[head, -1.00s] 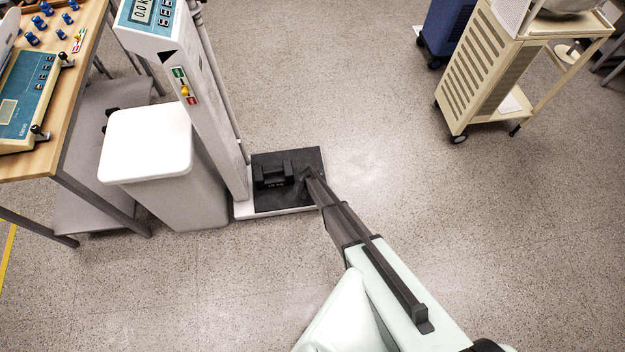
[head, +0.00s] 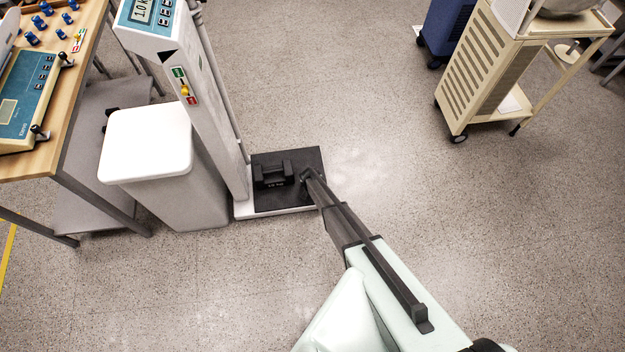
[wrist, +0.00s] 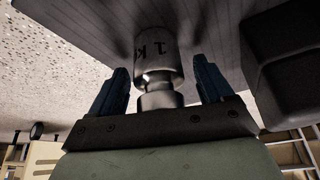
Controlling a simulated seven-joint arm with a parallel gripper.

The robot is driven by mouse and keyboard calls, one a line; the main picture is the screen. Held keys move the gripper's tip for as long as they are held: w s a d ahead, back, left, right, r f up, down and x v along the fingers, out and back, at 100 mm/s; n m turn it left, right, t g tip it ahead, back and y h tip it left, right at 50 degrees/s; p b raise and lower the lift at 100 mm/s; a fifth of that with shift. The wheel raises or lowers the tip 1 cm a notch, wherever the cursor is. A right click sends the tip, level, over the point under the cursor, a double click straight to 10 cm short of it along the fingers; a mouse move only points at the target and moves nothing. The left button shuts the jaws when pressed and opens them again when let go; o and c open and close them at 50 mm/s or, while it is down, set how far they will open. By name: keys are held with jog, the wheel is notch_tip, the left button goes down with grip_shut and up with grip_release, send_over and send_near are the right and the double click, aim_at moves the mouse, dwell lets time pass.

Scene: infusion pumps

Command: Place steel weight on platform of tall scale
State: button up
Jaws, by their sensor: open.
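The steel weight (wrist: 157,58), a shiny cylinder with a narrow neck and a "1 k" marking, stands on the platform in the wrist view. In the head view it is hidden by my arm. The tall scale (head: 190,80) has a low dark platform (head: 312,158) with a pale edge. Its display (head: 143,11) reads about 1.0. My gripper (wrist: 161,78) is open, with one blue finger on each side of the weight and gaps showing beside it. In the head view my gripper (head: 308,175) is low over the platform's right part.
A black block weight with a handle (head: 273,175) sits on the platform, left of my gripper. A white bin (head: 150,150) stands left of the scale, beside a wooden table (head: 60,135). A beige cart (head: 490,70) is at the upper right. The middle floor is clear.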

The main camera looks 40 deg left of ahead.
jog(key=v, duration=1.2)
jog(key=shift+r, duration=0.2)
jog(key=shift+w, duration=0.1)
jog(key=s+d+r+m+g+h, duration=0.1)
jog(key=s+d+r+g+h, duration=0.15)
jog(key=d, duration=1.75)
jog(key=s+d+r+m+g+h, duration=0.15)
jog(key=d+r, duration=0.25)
jog(key=d, duration=1.5)
jog(key=s+d+r+m+g+y, duration=0.1)
jog(key=s+d+r+g, duration=0.2)
jog(key=s+d+r, duration=0.3)
jog(key=s+d+r+m+g, duration=0.1)
jog(key=s+d+r+g, duration=0.3)
jog(key=s+d, duration=0.9)
jog(key=s+r, duration=0.3)
jog(key=shift+d+m+y, duration=0.35)
jog(key=shift+y, duration=0.05)
